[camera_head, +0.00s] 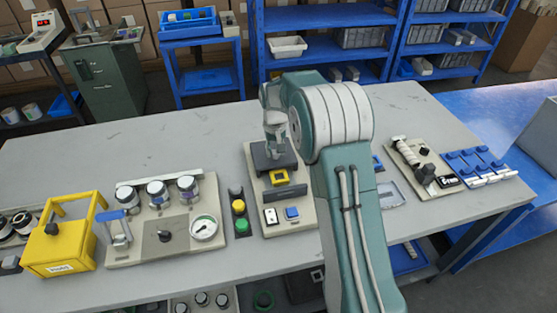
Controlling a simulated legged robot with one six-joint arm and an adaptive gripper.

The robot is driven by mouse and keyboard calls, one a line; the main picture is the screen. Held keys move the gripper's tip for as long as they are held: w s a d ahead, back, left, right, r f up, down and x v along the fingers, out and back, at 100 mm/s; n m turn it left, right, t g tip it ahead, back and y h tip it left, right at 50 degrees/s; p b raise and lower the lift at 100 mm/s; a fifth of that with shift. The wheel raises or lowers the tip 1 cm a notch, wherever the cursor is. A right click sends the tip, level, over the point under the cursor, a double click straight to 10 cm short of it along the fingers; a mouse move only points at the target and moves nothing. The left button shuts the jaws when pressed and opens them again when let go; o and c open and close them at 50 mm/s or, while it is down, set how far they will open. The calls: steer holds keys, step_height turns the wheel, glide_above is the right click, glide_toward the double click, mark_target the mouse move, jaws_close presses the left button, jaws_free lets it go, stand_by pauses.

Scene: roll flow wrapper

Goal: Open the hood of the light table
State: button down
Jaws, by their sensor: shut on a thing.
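The light table (304,222) is a beige panel device in the middle of the bench. It has a dark grey hood (261,158) at its back, a yellow frame (280,177) below that, a dark bar (285,194), and a white and a blue button near its front. My gripper (275,151) points down at the hood from above and is shut on it. The fingertips are small and partly lost against the dark hood, so the exact grip point is unclear. The hood looks tilted up at the back; its angle is hard to judge. My arm covers the right side of the device.
Left of the device stand a yellow and green button box (239,207), a panel with jars and a gauge (204,228), and a yellow box (57,246). At right are a roller panel (425,165) and a blue-clip board (479,164). The bench (120,150) is clear behind.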

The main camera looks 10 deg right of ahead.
steer(key=shift+w+f, duration=0.15)
steer(key=shift+w, duration=2.15)
steer(key=shift+c, duration=2)
jaws_free()
step_height(320, 180, up, 12)
steer(key=shift+a, duration=0.1)
